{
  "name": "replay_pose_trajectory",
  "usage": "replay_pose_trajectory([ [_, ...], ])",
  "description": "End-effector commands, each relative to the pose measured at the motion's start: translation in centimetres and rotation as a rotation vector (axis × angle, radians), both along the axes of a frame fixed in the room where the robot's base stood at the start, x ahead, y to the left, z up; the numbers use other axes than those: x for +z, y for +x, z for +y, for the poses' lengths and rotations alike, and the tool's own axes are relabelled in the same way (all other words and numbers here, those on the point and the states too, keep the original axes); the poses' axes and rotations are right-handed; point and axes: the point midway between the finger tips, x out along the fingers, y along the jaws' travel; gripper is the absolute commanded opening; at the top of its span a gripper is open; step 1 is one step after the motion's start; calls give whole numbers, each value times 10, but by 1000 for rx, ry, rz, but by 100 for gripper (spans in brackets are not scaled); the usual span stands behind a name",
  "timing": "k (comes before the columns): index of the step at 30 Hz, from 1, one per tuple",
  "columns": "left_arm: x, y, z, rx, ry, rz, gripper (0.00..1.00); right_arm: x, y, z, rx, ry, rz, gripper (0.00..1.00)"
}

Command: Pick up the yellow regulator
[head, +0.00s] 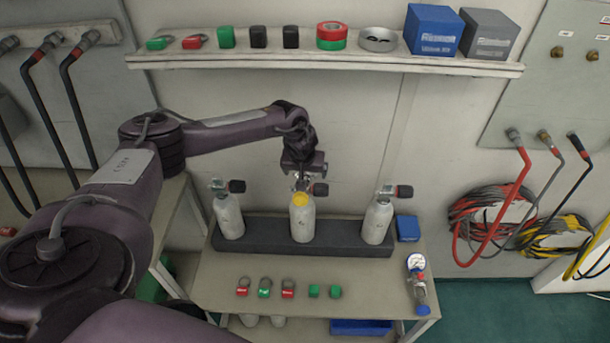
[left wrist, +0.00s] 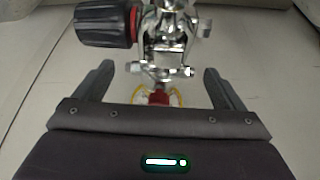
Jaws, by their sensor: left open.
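Three white cylinders stand in a dark rack on the bench, each with a chrome valve and a black knob. Yellow shows at the neck of the middle cylinder (head: 302,224); I take this yellow part (head: 300,199) for the yellow regulator, though its shape is partly hidden. My left gripper (head: 303,173) is just above it, pointing down. In the left wrist view, my left gripper (left wrist: 160,82) is open, with chrome fittings (left wrist: 170,45) and a black knob (left wrist: 105,26) ahead. A red piece and a yellow rim (left wrist: 178,98) show low between the fingers. My right gripper is not visible.
The left cylinder (head: 229,216) and right cylinder (head: 377,221) flank the middle one in the rack (head: 340,243). Small red and green tags lie in front. A gauge (head: 416,263) and blue box (head: 407,229) are at right. A loaded shelf (head: 320,63) runs above.

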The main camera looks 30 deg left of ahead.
Motion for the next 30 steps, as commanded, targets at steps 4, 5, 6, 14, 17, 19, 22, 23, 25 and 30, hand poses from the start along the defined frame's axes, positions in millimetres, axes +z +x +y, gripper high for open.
replay_pose_trajectory([
  [4, 0, 0, 0, 0, 0, 0, 83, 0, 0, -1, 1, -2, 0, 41],
  [5, 0, 0, 0, 0, 0, 0, 79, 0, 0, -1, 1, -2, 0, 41],
  [6, 0, 0, 0, 0, 0, 0, 74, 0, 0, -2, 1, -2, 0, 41],
  [14, 0, 0, 0, 0, 0, 0, 40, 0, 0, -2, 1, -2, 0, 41],
  [17, 0, 0, 0, 0, 0, 0, 27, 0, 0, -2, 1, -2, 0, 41],
  [19, 2, 1, 0, 1, -1, -4, 22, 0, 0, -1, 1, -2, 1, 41],
  [22, 2, 1, 0, 1, -1, -4, 22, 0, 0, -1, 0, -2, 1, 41],
  [23, 2, 1, 0, 1, -1, -4, 22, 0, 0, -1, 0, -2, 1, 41],
  [25, 2, 1, 0, 1, -1, -4, 22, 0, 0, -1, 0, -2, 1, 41],
  [30, 7, 2, 0, 2, -2, -5, 22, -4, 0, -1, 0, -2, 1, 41],
])
